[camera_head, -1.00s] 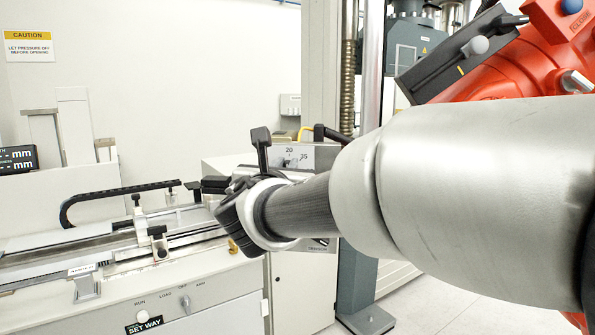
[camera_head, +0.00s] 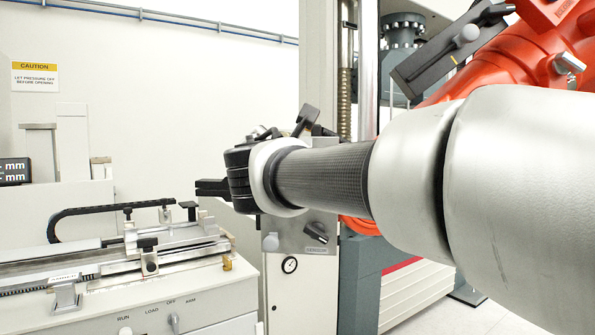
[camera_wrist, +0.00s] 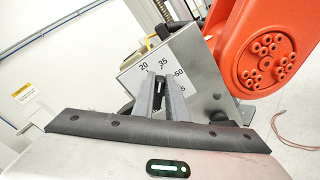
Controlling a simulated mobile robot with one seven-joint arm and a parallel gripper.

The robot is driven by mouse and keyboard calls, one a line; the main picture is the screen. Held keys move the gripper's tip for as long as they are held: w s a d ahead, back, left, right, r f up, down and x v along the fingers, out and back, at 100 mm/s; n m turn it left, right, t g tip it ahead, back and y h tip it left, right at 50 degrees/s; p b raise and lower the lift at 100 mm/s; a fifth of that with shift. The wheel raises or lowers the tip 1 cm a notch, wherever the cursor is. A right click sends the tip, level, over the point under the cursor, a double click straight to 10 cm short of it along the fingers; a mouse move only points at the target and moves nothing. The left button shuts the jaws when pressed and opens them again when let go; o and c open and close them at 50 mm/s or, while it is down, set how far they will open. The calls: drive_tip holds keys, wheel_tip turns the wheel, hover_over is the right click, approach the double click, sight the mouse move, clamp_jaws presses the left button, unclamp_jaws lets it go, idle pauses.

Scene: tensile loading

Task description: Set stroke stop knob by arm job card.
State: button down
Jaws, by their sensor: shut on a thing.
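In the wrist view, my gripper (camera_wrist: 160,98) is shut on the small dark stop knob (camera_wrist: 158,92), its two grey fingers on either side of it. The fingers hide much of the knob, so I cannot read its exact setting. The pale dial plate (camera_wrist: 140,78) behind it shows 20, 35 and 50, with a lower number partly covered. In the head view my wrist hides the numbered dial and the fingertips. No job card that I can make out shows now.
The selector switch (camera_head: 174,322) on the bench front has RUN, LOAD, OFF and ARM marks. A carriage rail (camera_head: 100,265) lies at left. An orange arm link (camera_wrist: 270,50) shows at right.

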drive_tip(key=shift+m, duration=0.3)
drive_tip(key=c, duration=1.8)
unclamp_jaws()
drive_tip(key=shift+o, duration=0.2)
drive_tip(key=shift+f, duration=0.1)
